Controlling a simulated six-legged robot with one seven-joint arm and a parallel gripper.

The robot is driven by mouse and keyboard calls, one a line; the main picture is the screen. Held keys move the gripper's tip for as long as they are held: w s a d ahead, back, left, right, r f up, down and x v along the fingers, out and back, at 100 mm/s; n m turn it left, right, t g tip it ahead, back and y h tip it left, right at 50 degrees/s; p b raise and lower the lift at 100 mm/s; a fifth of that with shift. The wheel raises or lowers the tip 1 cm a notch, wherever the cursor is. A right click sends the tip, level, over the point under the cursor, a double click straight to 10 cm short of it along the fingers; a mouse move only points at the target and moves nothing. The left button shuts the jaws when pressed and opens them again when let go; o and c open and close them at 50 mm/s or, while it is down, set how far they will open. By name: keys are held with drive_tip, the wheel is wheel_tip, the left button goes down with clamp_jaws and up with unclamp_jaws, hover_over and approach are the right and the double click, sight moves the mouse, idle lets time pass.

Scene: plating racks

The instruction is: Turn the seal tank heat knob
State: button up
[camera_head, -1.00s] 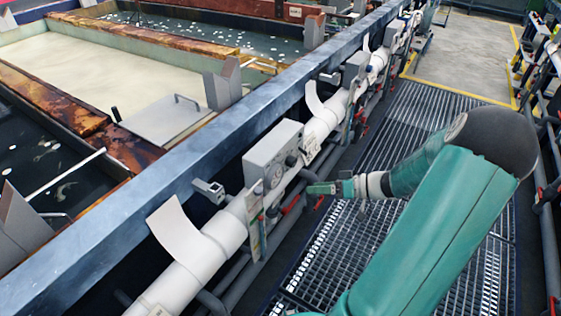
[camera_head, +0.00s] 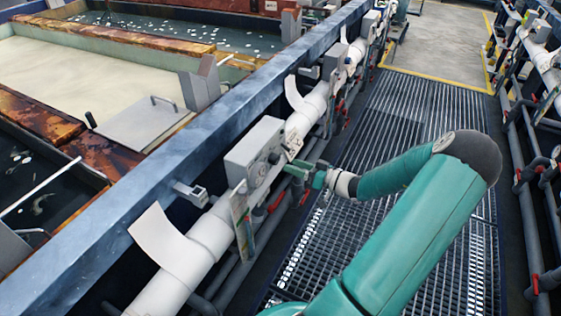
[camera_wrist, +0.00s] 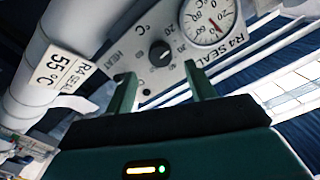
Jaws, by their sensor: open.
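The heat knob (camera_wrist: 160,54) is a round black dial with a light pointer mark, on a grey control panel marked HEAT and R4 SEAL in the wrist view. In the head view the grey control box (camera_head: 254,150) is mounted on the white pipe along the tank rail. My gripper (camera_wrist: 160,84) is open, its two green fingers pointing at the panel. The knob shows between and just beyond the fingertips and is not held. In the head view my gripper (camera_head: 298,171) is just right of the box; the exact gap is hard to tell.
A temperature gauge (camera_wrist: 210,18) with a red needle is beside the knob. A 55 °C R4 SEAL tag (camera_wrist: 62,72) hangs at left. Red-handled valves (camera_head: 277,202) and pipes run below the box. The grated walkway (camera_head: 400,120) is clear apart from my arm.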

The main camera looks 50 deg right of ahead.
sight(278, 160)
drive_tip(key=x, duration=0.5)
drive_tip(key=shift+w+a, duration=0.1)
drive_tip(key=shift+w, duration=0.15)
drive_tip(key=shift+c, duration=0.2)
drive_tip(key=c, duration=0.9)
